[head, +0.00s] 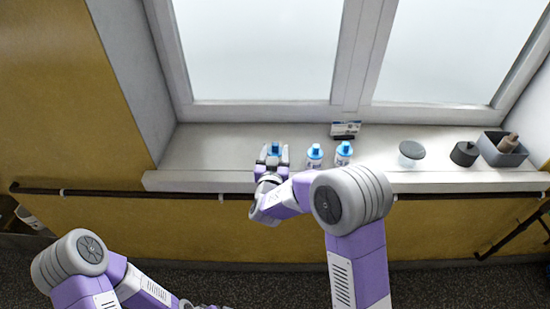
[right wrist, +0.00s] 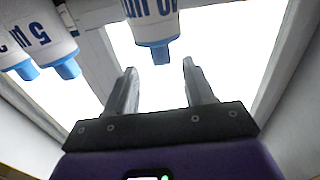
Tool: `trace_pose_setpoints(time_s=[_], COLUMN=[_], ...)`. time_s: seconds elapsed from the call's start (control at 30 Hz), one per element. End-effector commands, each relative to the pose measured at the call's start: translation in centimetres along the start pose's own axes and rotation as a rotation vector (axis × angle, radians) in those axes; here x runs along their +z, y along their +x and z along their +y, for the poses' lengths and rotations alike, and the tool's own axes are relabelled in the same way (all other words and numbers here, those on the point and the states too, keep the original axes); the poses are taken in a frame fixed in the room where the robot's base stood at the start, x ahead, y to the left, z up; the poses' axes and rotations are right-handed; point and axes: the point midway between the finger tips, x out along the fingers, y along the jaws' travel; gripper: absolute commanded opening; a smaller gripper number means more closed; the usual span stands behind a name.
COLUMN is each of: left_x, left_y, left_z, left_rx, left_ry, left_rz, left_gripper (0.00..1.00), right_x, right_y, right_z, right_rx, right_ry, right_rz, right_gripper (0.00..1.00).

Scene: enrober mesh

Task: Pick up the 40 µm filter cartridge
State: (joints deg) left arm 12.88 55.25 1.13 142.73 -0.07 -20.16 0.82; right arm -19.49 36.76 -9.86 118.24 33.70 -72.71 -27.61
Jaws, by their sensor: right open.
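Three white filter cartridges with blue ends stand in a row on the window sill. My right gripper (head: 272,157) is at the leftmost cartridge (head: 275,149), which shows only its blue part between and beyond the fingers. In the right wrist view the open, empty jaws (right wrist: 160,74) point at a cartridge (right wrist: 152,22) with a cut-off label ending in "0 µm". Its blue end lies just beyond the fingertips, roughly between them.
The middle cartridge (head: 315,156) and right cartridge (head: 343,153) stand close by. A small sign (head: 345,129) stands behind them. A grey disc (head: 411,150), a dark round container (head: 465,153) and a grey bin (head: 494,151) holding a brownish item are farther right. A dark rail (head: 120,194) runs below the sill.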

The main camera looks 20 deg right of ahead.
Motion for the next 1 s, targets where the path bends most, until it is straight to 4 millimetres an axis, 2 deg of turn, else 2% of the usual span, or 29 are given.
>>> trace_pose_setpoints(time_s=[0.1, 0.23, 0.57, 0.9, 1.0], left_x=[0.0, -0.1, -0.1, -0.1, -0.1], left_y=[0.7, 0.8, 0.8, 0.8, 0.8], left_z=[-0.3, -0.3, -0.3, -0.3, -0.3], left_rx=[0.0, 0.0, 0.0, 0.0, 0.0], left_ry=[0.0, 0.0, 0.0, 0.0, 0.0], left_rz=[0.0, 0.0, 0.001, 0.001, 0.001], left_gripper=[1.0, 1.0, 1.0, 1.0, 1.0], right_x=[0.8, 0.7, 0.6, 0.6, 0.6], right_y=[1.9, 3.4, 4.1, 4.0, 4.0], right_z=[-0.2, -0.2, -0.3, -0.3, -0.3], right_rx=[0.002, 0.001, -0.002, -0.002, -0.002], right_ry=[0.001, 0.001, 0.0, 0.0, 0.001], right_rz=[0.0, 0.0, -0.002, -0.002, -0.002], right_gripper=[0.53, 0.53, 0.53, 0.01, 0.0])
